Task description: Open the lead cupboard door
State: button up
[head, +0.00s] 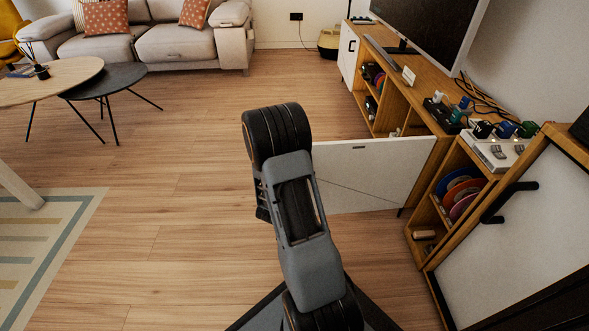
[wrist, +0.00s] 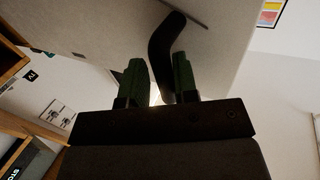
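A white cupboard door (head: 375,175) stands swung out from the wooden TV cabinet, well away from its front, just right of my arm in the head view. In the wrist view the pale door panel (wrist: 100,25) fills the top, with a curved black handle (wrist: 165,45) on it. My gripper (wrist: 158,78) has its two dark green fingers apart, one on each side of the handle's near end. A bright gap shows beside the left finger; I cannot tell if the right finger touches the handle. In the head view my arm hides the fingers and the handle.
The wooden TV cabinet (head: 415,118) has open shelves and another white door (head: 347,52) at its far end. A nearer unit (head: 425,245) holds discs, beside a white panel with a black handle (head: 510,200). Floor (head: 180,200) left of my arm is clear; round tables (head: 50,80) stand farther left.

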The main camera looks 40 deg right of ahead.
jog(key=shift+o, duration=1.2)
jog(key=shift+a, duration=0.1)
jog(key=shift+a, duration=0.15)
jog(key=p+v, duration=0.4)
jog(key=v, duration=0.9)
jog(key=shift+s+a, duration=0.15)
jog(key=shift+s, duration=0.05)
